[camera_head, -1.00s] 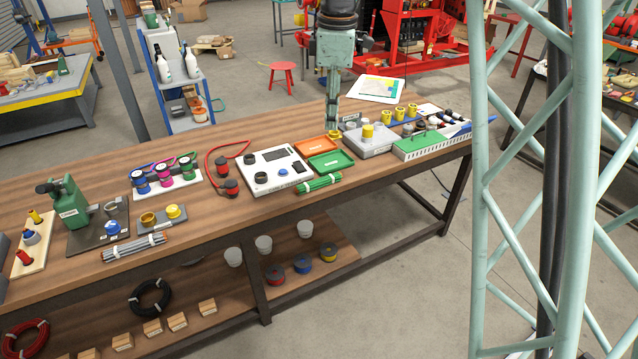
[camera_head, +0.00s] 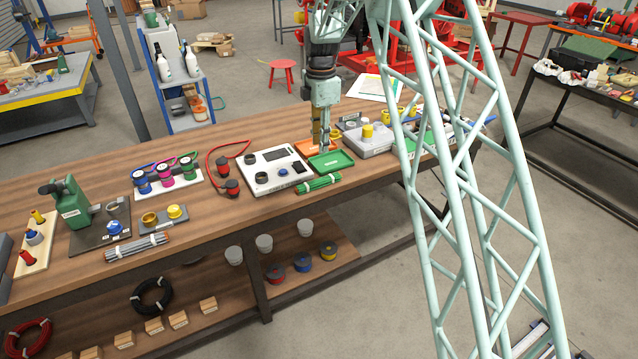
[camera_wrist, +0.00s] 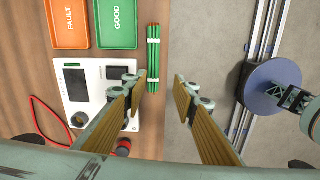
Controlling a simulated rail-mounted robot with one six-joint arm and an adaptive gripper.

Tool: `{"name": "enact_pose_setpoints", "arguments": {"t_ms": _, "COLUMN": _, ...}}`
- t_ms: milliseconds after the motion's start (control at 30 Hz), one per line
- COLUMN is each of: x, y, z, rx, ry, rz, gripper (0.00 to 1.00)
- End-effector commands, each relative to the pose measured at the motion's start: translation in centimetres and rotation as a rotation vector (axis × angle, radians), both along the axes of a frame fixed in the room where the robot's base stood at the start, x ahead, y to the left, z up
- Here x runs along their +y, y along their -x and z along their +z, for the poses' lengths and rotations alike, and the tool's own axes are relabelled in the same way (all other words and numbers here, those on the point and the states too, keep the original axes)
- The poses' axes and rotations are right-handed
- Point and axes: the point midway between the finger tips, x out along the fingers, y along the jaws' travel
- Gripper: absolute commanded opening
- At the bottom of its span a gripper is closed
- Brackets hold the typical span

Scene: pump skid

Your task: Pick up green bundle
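The green bundle (camera_head: 319,183) is a set of thin green rods held by pale bands. It lies near the front edge of the bench, in front of the green tray. In the wrist view the bundle (camera_wrist: 153,70) lies lengthwise by the bench edge, ahead of the fingers and closer to the left one. My gripper (camera_wrist: 158,88) is open and empty, with its two ribbed fingers wide apart. In the head view my gripper (camera_head: 321,145) hangs above the orange and green trays, behind the bundle.
The green GOOD tray (camera_wrist: 119,40) and orange FAULT tray (camera_wrist: 70,40) sit beside the bundle. A white panel device (camera_head: 263,157) and a red cable (camera_head: 214,150) are to the left. A grey rod bundle (camera_head: 136,247) lies farther left. Bare floor lies beyond the bench edge.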

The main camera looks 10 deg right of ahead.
Motion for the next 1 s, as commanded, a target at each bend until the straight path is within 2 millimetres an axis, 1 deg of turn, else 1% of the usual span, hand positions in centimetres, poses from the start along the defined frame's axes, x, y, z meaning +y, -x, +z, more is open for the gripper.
{"name": "enact_pose_setpoints", "arguments": {"t_ms": 33, "x": 0.0, "y": -0.5, "z": -1.0, "rx": 0.005, "ry": 0.000, "rz": 0.017, "gripper": 0.26}}
{"name": "enact_pose_setpoints", "arguments": {"t_ms": 133, "x": 0.0, "y": -1.3, "z": -2.5, "rx": 0.011, "ry": 0.001, "rz": 0.054, "gripper": 0.26}}
{"name": "enact_pose_setpoints", "arguments": {"t_ms": 333, "x": 0.0, "y": -2.2, "z": -4.4, "rx": 0.019, "ry": 0.001, "rz": 0.100, "gripper": 0.26}}
{"name": "enact_pose_setpoints", "arguments": {"t_ms": 467, "x": 0.0, "y": -2.4, "z": -4.8, "rx": 0.021, "ry": 0.001, "rz": 0.110, "gripper": 0.26}}
{"name": "enact_pose_setpoints", "arguments": {"t_ms": 867, "x": 0.0, "y": -2.5, "z": -4.9, "rx": 0.021, "ry": 0.001, "rz": 0.111, "gripper": 0.26}}
{"name": "enact_pose_setpoints", "arguments": {"t_ms": 1000, "x": 0.0, "y": -2.4, "z": -5.6, "rx": 0.021, "ry": 0.001, "rz": 0.111, "gripper": 0.26}}
